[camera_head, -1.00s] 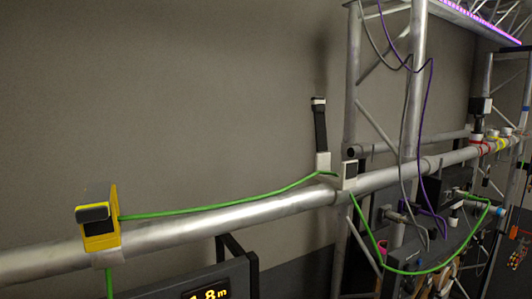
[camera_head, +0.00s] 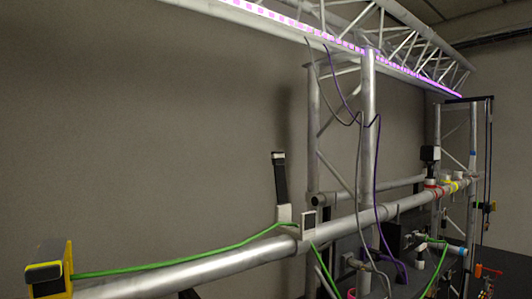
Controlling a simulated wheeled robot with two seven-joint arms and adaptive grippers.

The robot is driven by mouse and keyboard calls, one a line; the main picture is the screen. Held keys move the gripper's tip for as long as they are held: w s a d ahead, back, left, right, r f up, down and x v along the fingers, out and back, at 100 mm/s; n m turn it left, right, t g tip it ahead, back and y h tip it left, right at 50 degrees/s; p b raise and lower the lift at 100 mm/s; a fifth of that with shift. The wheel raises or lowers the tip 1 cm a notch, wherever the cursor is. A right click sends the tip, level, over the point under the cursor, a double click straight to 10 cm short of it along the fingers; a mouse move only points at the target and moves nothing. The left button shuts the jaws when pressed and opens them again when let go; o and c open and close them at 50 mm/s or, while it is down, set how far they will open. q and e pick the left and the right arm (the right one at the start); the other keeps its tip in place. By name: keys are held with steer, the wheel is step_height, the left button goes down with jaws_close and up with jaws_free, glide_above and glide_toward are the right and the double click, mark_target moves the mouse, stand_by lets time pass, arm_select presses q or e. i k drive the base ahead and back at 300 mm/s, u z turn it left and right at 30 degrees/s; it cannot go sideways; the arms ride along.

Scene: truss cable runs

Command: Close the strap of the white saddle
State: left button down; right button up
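The white saddle (camera_head: 284,213) sits on the horizontal truss tube (camera_head: 228,262), near the middle of the head view. Its black strap (camera_head: 280,181) stands up, slightly tilted, with a white tip at the top, so the strap is open. A white block with a dark face (camera_head: 308,223) sits just right of it. The green cable (camera_head: 190,263) runs along the tube from the left to the saddle, then hangs down past it on the right. Whether the cable lies fully in the saddle is too small to tell. Neither of my grippers is in view.
A yellow saddle with a black strap across its top (camera_head: 46,272) is at the lower left. An upright truss (camera_head: 368,140) stands right of the white saddle, with grey and purple cables (camera_head: 375,180) hanging by it. The wall side left of the strap is clear.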

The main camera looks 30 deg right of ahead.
mark_target(277, 157)
steer(key=k, duration=0.85)
steer(key=z, duration=0.85)
steer(key=i, duration=0.5)
